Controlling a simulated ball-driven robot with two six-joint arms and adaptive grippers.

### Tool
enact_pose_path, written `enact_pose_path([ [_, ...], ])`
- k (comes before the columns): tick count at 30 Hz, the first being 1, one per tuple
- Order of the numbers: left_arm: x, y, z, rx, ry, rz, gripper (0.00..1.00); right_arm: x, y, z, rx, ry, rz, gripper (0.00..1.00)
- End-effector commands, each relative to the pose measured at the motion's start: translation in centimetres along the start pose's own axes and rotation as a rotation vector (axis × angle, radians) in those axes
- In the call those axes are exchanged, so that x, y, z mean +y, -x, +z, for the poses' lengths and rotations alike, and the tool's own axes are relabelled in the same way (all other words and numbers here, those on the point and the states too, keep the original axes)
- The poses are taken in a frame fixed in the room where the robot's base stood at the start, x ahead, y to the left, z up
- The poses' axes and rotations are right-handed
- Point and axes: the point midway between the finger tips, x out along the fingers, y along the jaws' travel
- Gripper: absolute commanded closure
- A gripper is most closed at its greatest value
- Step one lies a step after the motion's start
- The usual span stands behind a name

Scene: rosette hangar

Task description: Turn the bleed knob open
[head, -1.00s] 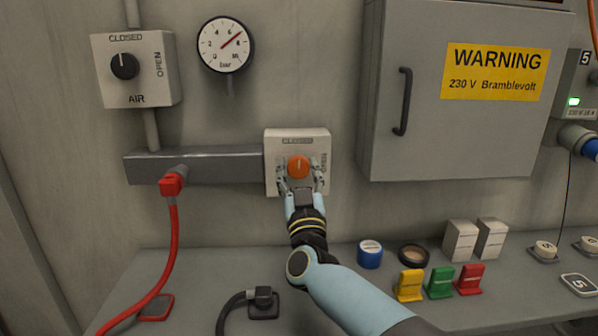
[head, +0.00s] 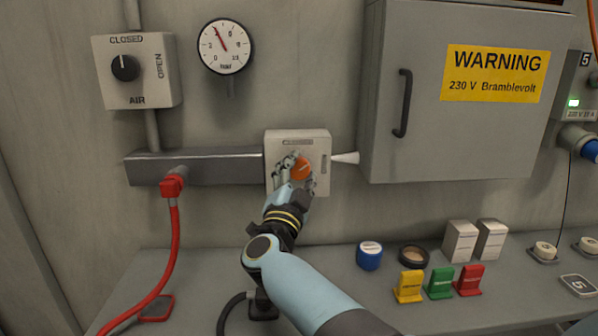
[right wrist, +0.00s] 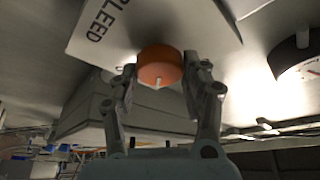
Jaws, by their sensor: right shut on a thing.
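The orange bleed knob (head: 302,168) sits on the front of a pale box (head: 318,143) on the wall. My right gripper (head: 298,171) is shut on the knob, its fingers on either side and its hand tilted. In the right wrist view the knob (right wrist: 160,66) lies between the fingertips (right wrist: 165,74), and BLEED is readable on the box plate (right wrist: 100,35). A white jet (head: 345,158) comes out of the box's right side. The knob's pointer is hard to make out in the head view. My left gripper is not in view.
The pressure gauge (head: 225,47) has its needle pointing up and left. The AIR knob (head: 125,67) points to CLOSED. A red hose (head: 173,240) hangs from the grey manifold (head: 215,166). A grey cabinet (head: 440,140) stands close on the right. Small items sit on the bench below.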

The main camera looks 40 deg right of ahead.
Motion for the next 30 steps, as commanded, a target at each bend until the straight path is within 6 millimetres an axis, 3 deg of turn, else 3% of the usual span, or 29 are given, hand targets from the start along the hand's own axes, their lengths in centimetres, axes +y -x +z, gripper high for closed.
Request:
enact_pose_path([
  [15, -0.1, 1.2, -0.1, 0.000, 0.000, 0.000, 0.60, -0.1, 0.0, 0.0, -0.002, -0.408, 0.171, 0.86],
  [30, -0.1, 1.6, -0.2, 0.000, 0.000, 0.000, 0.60, 0.1, 0.1, 0.1, -0.002, -0.567, 0.237, 0.86],
])
